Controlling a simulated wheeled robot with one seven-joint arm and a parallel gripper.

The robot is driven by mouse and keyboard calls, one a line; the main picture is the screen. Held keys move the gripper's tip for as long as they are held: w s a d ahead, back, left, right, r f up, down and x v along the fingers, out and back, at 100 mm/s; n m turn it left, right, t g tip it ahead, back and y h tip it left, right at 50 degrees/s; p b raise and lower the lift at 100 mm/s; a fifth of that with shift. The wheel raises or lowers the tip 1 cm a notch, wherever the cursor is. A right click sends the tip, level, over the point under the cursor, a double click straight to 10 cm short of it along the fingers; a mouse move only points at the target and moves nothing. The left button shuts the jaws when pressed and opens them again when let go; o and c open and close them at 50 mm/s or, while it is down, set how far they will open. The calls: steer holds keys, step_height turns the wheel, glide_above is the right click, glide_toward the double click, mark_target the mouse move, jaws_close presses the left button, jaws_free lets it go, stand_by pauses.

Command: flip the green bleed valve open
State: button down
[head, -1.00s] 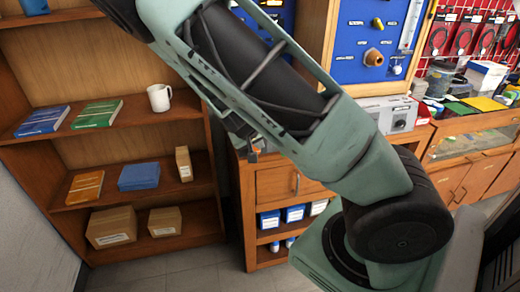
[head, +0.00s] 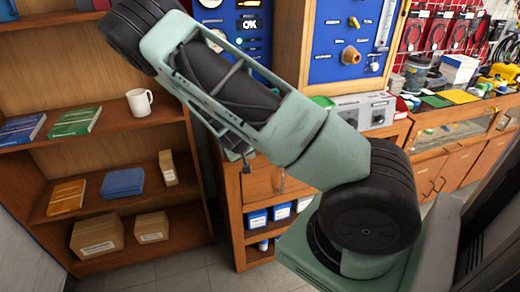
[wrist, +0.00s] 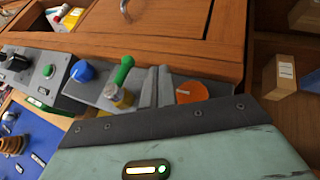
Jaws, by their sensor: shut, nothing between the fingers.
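The green bleed valve (wrist: 124,70) shows in the wrist view as a short green lever on a brass fitting (wrist: 120,97). It leans up and to the right, between a blue knob (wrist: 82,70) and my gripper's fingers. My gripper (wrist: 158,82) is shut and empty, its two grey fingertips close together just right of the green lever. A gap seems to lie between them, but I cannot judge its depth. An orange round knob (wrist: 190,92) is right of the fingertips. In the head view my arm hides the valve and gripper.
A grey box with a green button (wrist: 48,71) stands left of the valve. A wooden cabinet (head: 262,180) is below the blue panel (head: 335,40). A bookshelf (head: 150,115) stands at left. Grey tiled floor (head: 190,275) is clear between.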

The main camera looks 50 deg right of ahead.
steer(key=shift+s+d+r+p, duration=0.1)
steer(key=shift+s+d+p, duration=0.15)
steer(key=shift+d, duration=0.35)
steer(key=shift+s+d+f+p, duration=0.1)
steer(key=shift+s+d+p, duration=0.1)
steer(key=shift+d, duration=0.4)
steer(key=shift+s+d+r+p, duration=0.1)
steer(key=shift+s+d+p, duration=0.15)
steer(key=shift+d, duration=0.35)
